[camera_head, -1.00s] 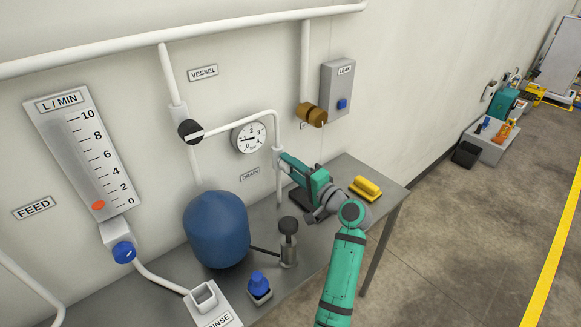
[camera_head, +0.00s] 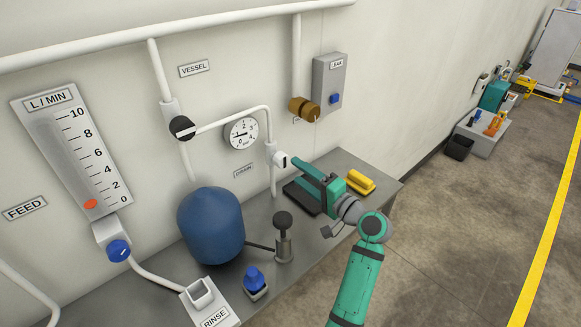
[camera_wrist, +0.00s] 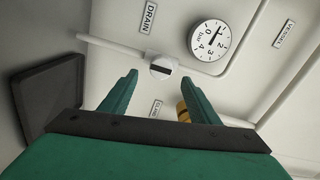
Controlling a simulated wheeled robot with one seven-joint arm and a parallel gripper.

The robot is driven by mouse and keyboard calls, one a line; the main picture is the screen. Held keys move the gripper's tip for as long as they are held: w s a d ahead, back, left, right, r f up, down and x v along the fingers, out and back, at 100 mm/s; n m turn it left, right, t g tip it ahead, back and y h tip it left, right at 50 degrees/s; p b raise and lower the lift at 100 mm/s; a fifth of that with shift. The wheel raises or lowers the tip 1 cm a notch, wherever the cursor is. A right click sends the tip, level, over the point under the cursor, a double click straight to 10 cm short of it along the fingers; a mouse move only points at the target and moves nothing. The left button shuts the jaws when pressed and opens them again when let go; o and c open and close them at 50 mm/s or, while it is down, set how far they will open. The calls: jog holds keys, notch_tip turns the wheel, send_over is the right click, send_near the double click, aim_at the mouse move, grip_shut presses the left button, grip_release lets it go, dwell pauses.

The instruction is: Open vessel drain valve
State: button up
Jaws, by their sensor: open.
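The drain valve (camera_head: 279,157) is a small white fitting with a dark bar across its face, on the white pipe right of the gauge. In the wrist view the valve (camera_wrist: 160,67) sits between and beyond my two fingertips. A DRAIN label (camera_wrist: 150,16) is near it; the label (camera_head: 243,171) also shows in the head view. My gripper (camera_wrist: 160,78) is open and empty, its fingers pointing at the valve. In the head view my gripper (camera_head: 296,161) is just right of the valve; contact cannot be told there. The blue vessel (camera_head: 211,226) stands on the bench.
The pressure gauge (camera_head: 241,133) is left of the valve. A brass fitting (camera_head: 304,109) and the LEAK box (camera_head: 330,85) are above right. A dark tray (camera_head: 303,198) lies under my gripper, with a yellow block (camera_head: 361,181) beside it. A black-knobbed post (camera_head: 284,240) stands in front.

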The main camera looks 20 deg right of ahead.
jog(key=shift+v, duration=1.55)
jog(key=shift+w+a, duration=0.1)
